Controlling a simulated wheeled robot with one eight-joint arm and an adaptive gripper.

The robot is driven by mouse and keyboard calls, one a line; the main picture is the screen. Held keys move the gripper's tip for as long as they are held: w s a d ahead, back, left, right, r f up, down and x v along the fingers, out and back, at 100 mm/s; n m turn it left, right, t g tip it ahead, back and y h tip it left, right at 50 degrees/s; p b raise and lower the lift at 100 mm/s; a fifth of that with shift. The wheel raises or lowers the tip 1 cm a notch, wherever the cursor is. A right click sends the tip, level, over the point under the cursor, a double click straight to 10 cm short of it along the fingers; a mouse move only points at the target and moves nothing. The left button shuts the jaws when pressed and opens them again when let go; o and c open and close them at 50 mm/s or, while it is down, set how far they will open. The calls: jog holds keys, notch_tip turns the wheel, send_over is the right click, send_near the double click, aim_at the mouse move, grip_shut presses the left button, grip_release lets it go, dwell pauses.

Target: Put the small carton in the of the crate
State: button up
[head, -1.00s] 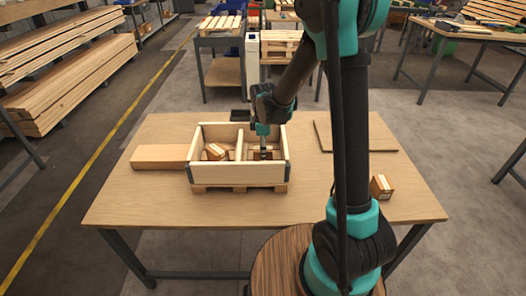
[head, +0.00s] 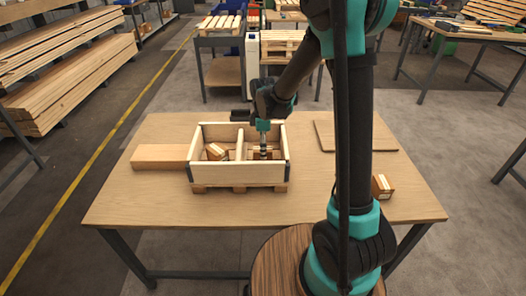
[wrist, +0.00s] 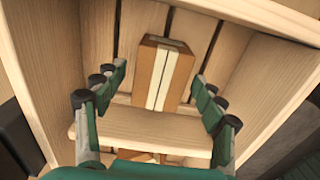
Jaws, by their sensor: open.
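The wooden crate (head: 238,174) stands on the table and a divider splits it into a left and a right compartment. My gripper (head: 263,150) points down into the right compartment. In the wrist view its fingers (wrist: 160,78) are open, one on each side of a small brown carton (wrist: 145,70) with a pale stripe. That carton sits on the slatted floor, with gaps visible between it and the fingers. Another small carton (head: 216,152) lies tilted in the left compartment. A third small carton (head: 383,186) is on the table at the right, partly hidden by my arm.
A flat wooden block (head: 158,157) lies left of the crate, close to its wall. A thin board (head: 325,135) lies at the back right of the table. A dark object (head: 240,116) is behind the crate. The table's front strip is clear.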

notch_tip(320, 180, up, 9)
jog(key=shift+r, duration=0.1)
jog(key=s+d+f+m+t, duration=0.2)
jog(key=s+d+f+m, duration=0.1)
jog(key=s+d+m, duration=0.6)
jog(key=s+d+f+m+t, duration=0.2)
jog(key=s+d+f+m, duration=0.1)
jog(key=s+d+m, duration=0.6)
jog(key=shift+s+f, duration=0.35)
jog(key=shift+s, duration=0.6)
jog(key=shift+d, duration=0.1)
